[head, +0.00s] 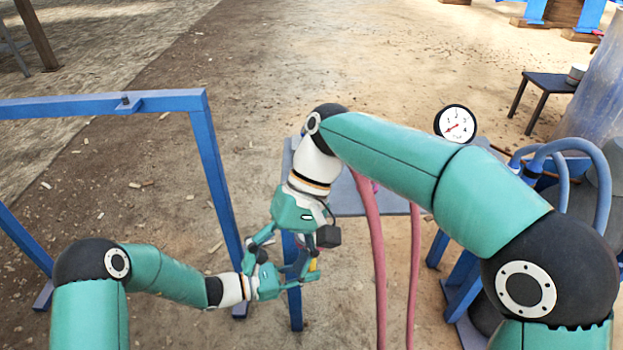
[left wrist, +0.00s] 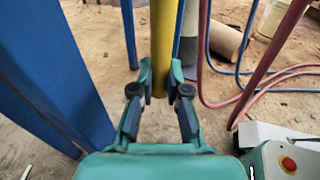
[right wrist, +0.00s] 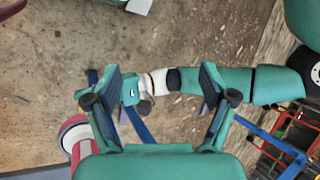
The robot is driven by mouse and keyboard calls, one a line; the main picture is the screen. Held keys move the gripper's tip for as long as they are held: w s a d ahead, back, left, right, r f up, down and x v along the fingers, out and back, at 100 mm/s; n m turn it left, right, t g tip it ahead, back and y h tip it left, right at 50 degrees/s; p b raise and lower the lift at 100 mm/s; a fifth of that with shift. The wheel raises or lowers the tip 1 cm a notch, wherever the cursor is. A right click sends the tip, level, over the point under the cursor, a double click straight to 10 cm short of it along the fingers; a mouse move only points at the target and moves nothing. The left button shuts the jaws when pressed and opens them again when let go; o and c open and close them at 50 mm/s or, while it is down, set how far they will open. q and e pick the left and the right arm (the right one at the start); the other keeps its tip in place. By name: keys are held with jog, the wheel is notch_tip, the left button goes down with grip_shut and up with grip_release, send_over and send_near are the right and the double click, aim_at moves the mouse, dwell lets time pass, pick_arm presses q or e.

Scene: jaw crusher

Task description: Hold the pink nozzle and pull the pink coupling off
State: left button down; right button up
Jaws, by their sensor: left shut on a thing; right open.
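My left gripper (head: 308,268) is shut on an upright yellow bar (left wrist: 163,42), which shows only as a small yellow piece in the head view (head: 314,264). My right gripper (right wrist: 160,80) is open and empty, pointing down just above my left gripper. A pink part with a whitish round end (right wrist: 75,135) is beside the right gripper's left finger in the right wrist view, partly hidden. I cannot tell whether it is the nozzle or the coupling. Neither can be made out clearly in the head view, where my right arm covers much of the middle.
Pink hoses (head: 371,240) hang in front of a grey-topped table (head: 350,203). A pressure gauge (head: 456,124) stands behind my right arm. A blue frame (head: 100,105) is at left. A control box with a red button (left wrist: 284,162) is at lower right in the left wrist view.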

jog(key=d+f+m, duration=0.1)
jog(key=d+f, duration=0.3)
jog(key=f, duration=0.7)
jog(key=d+f+m+t, duration=0.1)
jog(key=d+f+m, duration=0.1)
jog(key=f, duration=1)
jog(key=shift+s+d, duration=0.35)
jog(key=shift+d, duration=0.5)
jog(key=shift+c, duration=0.3)
